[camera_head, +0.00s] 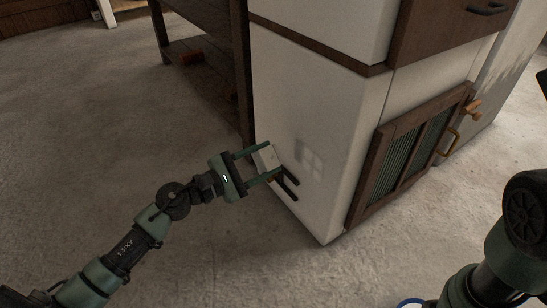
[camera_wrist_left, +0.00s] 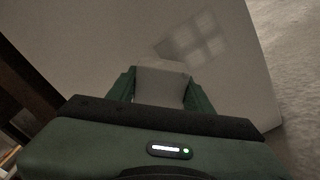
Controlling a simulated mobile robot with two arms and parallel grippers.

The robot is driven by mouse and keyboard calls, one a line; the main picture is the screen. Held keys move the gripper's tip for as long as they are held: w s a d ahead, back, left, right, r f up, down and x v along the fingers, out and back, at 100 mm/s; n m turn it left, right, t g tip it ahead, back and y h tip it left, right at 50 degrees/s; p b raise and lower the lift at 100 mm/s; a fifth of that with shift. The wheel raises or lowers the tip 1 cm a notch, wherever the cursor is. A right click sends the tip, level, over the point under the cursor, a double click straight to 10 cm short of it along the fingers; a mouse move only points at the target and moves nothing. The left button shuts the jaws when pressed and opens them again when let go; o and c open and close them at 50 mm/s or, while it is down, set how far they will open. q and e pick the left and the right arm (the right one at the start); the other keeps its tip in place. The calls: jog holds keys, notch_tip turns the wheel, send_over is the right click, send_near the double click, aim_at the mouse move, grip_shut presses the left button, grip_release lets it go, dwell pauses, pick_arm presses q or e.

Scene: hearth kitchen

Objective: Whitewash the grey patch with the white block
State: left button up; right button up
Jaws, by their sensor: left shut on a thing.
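My left gripper (camera_head: 271,161) is shut on the white block (camera_head: 266,157), with one finger on each side of it. The block is at the white side wall of the counter (camera_head: 290,100); I cannot tell whether it touches the wall. The grey patch (camera_head: 309,159) is a faint paned square on that wall, just right of the block and apart from it. In the left wrist view the block (camera_wrist_left: 160,84) sits between the green fingers, and the patch (camera_wrist_left: 194,40) shows beyond it, above and right. My right arm shows at the right edge; its gripper is out of view.
A cabinet door with a dark wooden frame (camera_head: 378,180) is right of the wall's corner. A dark wooden shelf unit (camera_head: 205,70) stands left of the wall. A blue-rimmed thing (camera_head: 408,302) is cut off at the bottom. The concrete floor (camera_head: 80,130) at left is clear.

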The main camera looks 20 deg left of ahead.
aim_at(259, 162)
pick_arm(q)
jog(key=shift+s+a, duration=0.2)
jog(key=shift+s, duration=0.1)
jog(key=shift+s+a, duration=0.1)
jog(key=shift+s+a+f+b, duration=0.1)
jog(key=shift+s+a+b, duration=0.25)
jog(key=shift+s+b, duration=0.1)
jog(key=shift+v, duration=0.8)
